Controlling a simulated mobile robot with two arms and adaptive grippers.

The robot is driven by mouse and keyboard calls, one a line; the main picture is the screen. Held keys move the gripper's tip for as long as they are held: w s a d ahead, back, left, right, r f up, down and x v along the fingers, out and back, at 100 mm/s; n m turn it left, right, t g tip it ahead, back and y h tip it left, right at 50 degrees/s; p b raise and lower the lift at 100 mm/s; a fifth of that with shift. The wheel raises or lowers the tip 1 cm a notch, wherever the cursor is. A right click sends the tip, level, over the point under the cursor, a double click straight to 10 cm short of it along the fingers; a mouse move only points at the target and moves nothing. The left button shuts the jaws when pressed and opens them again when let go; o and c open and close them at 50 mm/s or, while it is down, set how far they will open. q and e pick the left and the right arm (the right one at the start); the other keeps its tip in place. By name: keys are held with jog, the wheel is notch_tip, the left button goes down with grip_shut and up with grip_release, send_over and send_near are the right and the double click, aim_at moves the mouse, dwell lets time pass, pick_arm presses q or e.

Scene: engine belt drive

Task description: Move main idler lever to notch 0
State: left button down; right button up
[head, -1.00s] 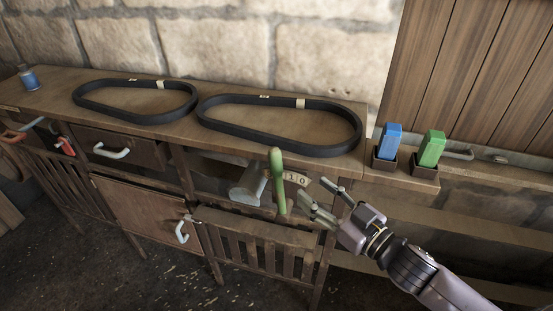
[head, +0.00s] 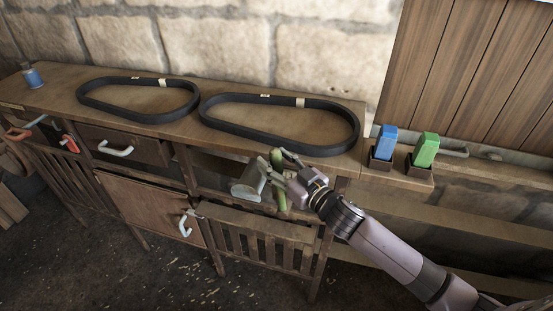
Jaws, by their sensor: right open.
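A green lever (head: 276,157) stands upright at the front of the bench, below the right-hand belt; I take it to be the main idler lever. My right gripper (head: 277,164) is at the lever's upper part, its fingers open on either side of it. Whether they touch it I cannot tell. The gripper hides the lever's middle; a lower piece of green shows beneath. The notch number plate beside the lever is hidden behind my gripper. My left gripper is not in view.
Two black belts lie on the bench top, one left (head: 137,117) and one right (head: 279,148). A blue block (head: 386,142) and a green block (head: 425,150) stand in holders at the right. A blue can (head: 32,77) stands far left. A slatted panel (head: 262,246) is below the lever.

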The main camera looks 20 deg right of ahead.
grip_shut()
dwell(0.7)
